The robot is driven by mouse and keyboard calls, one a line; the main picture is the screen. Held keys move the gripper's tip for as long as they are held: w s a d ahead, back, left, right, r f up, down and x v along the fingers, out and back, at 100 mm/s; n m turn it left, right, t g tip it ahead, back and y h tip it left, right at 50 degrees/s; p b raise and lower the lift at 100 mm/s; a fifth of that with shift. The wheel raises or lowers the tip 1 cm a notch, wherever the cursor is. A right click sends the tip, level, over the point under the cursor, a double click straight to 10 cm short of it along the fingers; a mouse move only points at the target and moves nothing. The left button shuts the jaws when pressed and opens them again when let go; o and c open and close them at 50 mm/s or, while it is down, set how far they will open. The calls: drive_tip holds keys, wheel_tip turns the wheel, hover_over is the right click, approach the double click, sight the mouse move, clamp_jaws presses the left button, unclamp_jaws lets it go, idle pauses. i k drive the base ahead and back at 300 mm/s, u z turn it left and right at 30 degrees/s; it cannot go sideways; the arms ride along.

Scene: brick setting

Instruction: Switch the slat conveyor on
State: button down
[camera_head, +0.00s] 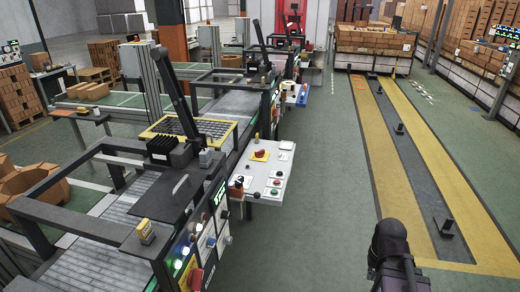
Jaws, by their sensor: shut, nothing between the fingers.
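A slat conveyor with grey slats (85,268) runs from the lower left toward the back, under a dark frame. Its near side panel carries lit white, green and blue lamps or buttons, small knobs (211,242) and labels too small to read. Which control belongs to the conveyor cannot be told. A dark part of my arm (391,245) shows at the bottom right, apart from the controls; my gripper cannot be made out.
More framed machines stand behind along the same line. The green floor right of the table is mostly clear. A dark lane with yellow borders (440,150) holds small black posts. Brick stacks (375,40) stand at the back.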

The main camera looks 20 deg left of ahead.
sight(259, 154)
drive_tip(key=u, duration=0.15)
drive_tip(key=i, duration=2.2)
drive_tip(key=u, duration=0.1)
